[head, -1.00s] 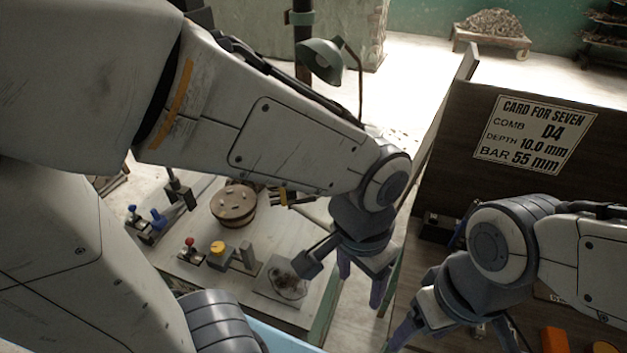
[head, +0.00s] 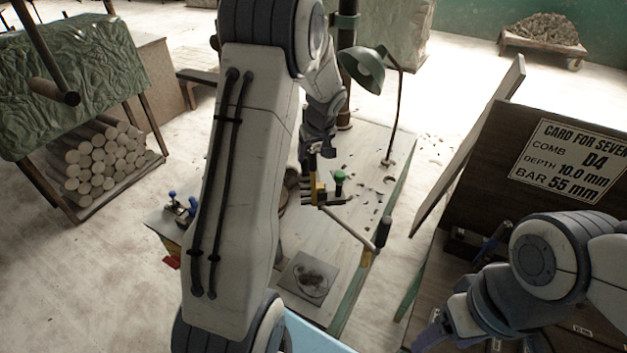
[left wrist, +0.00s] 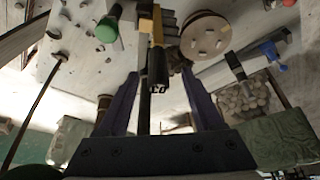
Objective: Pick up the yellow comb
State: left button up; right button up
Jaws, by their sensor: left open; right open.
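The yellow comb (head: 319,193) stands on the pale bench, its dark handle up and dark bars beside it. In the left wrist view the yellow part (left wrist: 157,24) is at top centre, with its black handle (left wrist: 157,68) pointing into the gap between my fingers. My left gripper (head: 317,147) is just above the comb; in the left wrist view its two purple fingers (left wrist: 160,84) are apart, one on either side of the handle, without visible contact. My right gripper (head: 432,338) is open and empty at the lower right, partly cut off by the frame.
A green-knobbed tool (head: 339,178) stands right beside the comb. A round wooden block (left wrist: 207,36) is on its other side. A green lamp (head: 362,70) rises behind. A square plate (head: 308,279) lies at the bench's near end. A dark sign board (head: 500,140) stands right.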

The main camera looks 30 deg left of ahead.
aim_at(311, 161)
pick_arm(q)
jog(key=shift+w+a+f+p, duration=0.15)
jog(key=shift+f+p, duration=0.2)
jog(key=shift+f, duration=0.2)
jog(key=p+x, duration=0.1)
jog(key=x, duration=0.2)
jog(key=shift+f, duration=0.2)
jog(key=shift+w+a+f+p, duration=0.15)
jog(key=shift+f+p, duration=0.15)
jog(key=shift+f, duration=0.2)
grip_shut()
jog(key=shift+r, duration=0.1)
dwell(0.4)
